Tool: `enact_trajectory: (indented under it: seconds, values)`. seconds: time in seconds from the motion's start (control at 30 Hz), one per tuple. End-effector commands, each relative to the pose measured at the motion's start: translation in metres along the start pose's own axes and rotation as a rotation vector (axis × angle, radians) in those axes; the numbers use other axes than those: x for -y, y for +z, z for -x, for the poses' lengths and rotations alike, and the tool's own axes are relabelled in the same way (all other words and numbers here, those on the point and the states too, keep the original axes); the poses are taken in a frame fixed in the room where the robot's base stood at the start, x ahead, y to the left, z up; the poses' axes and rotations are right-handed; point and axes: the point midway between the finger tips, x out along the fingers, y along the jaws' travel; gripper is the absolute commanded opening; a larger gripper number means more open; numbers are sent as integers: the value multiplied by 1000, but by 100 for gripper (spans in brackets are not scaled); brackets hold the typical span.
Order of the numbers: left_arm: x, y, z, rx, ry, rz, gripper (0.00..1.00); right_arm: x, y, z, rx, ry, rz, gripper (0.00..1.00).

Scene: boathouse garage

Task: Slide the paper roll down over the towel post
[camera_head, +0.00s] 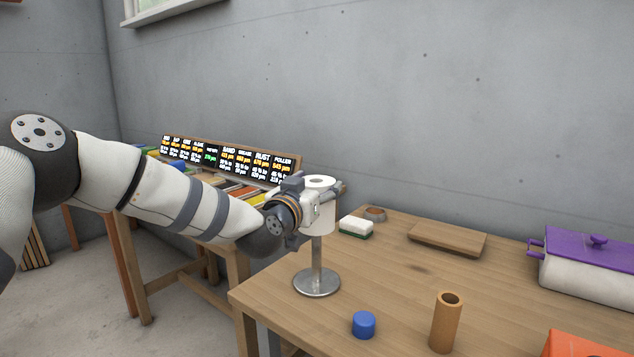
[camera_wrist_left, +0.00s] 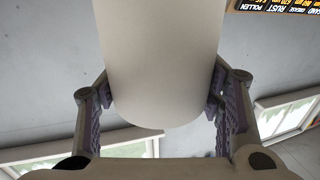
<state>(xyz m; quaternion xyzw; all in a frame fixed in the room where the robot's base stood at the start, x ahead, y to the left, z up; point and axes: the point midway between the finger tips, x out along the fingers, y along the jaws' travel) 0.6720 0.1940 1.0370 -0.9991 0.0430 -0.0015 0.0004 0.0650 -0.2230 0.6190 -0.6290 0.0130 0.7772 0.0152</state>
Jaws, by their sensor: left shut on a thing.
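The white paper roll (camera_head: 323,212) is upright at the front left of the wooden table, with its core hole facing up. My left gripper (camera_head: 310,205) is shut on the roll from the left. In the left wrist view the roll (camera_wrist_left: 160,65) fills the middle, with a finger on each side. The towel post (camera_head: 317,262) stands upright on a round metal base below the roll. A length of post shows between the roll's lower edge and the base. The post's top is hidden, and I cannot tell how far it reaches into the roll. My right gripper is not in view.
An orange box (camera_head: 585,345) is at the front right. A sign board (camera_head: 230,158) stands behind my arm.

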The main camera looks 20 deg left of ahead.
Motion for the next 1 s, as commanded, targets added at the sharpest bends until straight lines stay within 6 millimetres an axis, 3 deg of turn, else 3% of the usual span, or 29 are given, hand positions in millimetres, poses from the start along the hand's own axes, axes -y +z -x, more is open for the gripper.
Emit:
enact_trajectory:
  seconds: [0.1, 1.0]
  values:
    - [0, 17, -1, 7, 0, 2, 30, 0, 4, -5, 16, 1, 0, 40]
    - [0, 99, 0, 7, 0, 1, 30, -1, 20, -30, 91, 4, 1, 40]
